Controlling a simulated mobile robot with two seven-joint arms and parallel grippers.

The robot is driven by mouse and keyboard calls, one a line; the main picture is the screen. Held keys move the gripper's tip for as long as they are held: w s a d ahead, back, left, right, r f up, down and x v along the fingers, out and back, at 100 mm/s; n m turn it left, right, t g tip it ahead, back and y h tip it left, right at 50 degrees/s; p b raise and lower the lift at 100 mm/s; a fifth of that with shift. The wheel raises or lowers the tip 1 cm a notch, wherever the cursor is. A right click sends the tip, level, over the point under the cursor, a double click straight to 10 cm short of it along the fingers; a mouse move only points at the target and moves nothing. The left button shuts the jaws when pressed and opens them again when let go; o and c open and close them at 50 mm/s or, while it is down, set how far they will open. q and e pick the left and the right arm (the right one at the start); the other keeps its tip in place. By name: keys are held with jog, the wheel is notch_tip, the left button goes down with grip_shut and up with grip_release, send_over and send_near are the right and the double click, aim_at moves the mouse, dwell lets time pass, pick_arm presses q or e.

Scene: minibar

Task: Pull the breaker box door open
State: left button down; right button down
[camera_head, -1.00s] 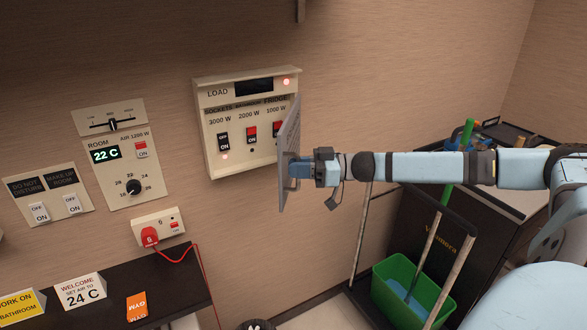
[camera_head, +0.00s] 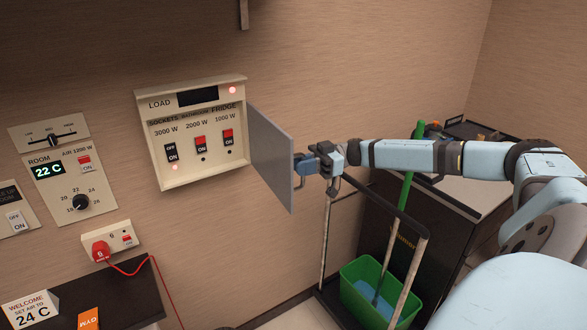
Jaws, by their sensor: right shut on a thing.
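The cream breaker box (camera_head: 192,177) is on the wall left of centre, showing a dark display, a lit red lamp and three switches labelled sockets, bathroom and fridge. Its grey door (camera_head: 268,150) is hinged on the right side and stands wide open, swung out from the wall. My right gripper (camera_head: 301,166) is at the door's outer right edge, shut on the door there; the exact grip, likely a handle, is partly hidden by the fingers. My left gripper is not in view.
A room thermostat panel (camera_head: 60,195) and a socket with a red plug (camera_head: 108,243) are on the wall at left. A dark shelf (camera_head: 140,295) holds cards below. A cart with a green bucket (camera_head: 375,290) and upright poles stands below my right arm, before a dark cabinet.

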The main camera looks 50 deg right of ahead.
jog(key=shift+s+d, duration=0.1)
jog(key=shift+d, duration=0.55)
jog(key=c, duration=1.2)
grip_release()
jog(key=b+v, duration=0.3)
jog(key=v, duration=1.1)
